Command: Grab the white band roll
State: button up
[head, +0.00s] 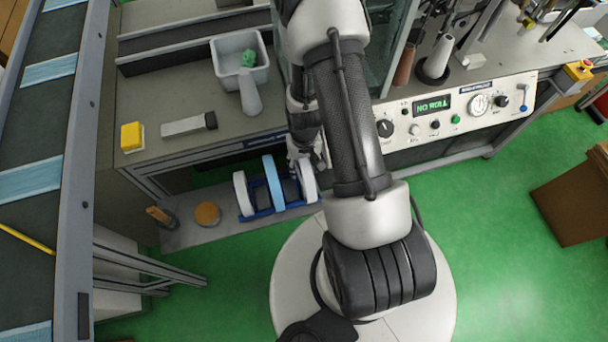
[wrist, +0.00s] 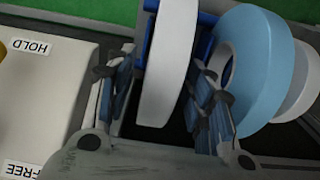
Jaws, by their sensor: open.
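Three rolls stand upright in a blue rack on the low shelf: a white roll at the left (head: 243,194), a light blue roll in the middle (head: 273,184) and a white roll at the right (head: 309,181). My gripper (head: 301,160) is down at the right white roll. In the wrist view, my open gripper (wrist: 165,80) has one finger on each side of this white roll (wrist: 168,60). The blue roll (wrist: 262,70) is just beyond the right finger, with the other white roll (wrist: 303,88) behind it. Whether the fingers touch the roll is unclear.
The blue rack (head: 265,212) holds the rolls. A panel marked HOLD and FREE (wrist: 45,95) lies beside the left finger. An orange round object (head: 207,214) sits left of the rack. The bench with a grey bin (head: 232,45) stands above the shelf. Green floor is clear in front.

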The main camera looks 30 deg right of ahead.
jog(key=shift+c, duration=0.4)
grip_shut()
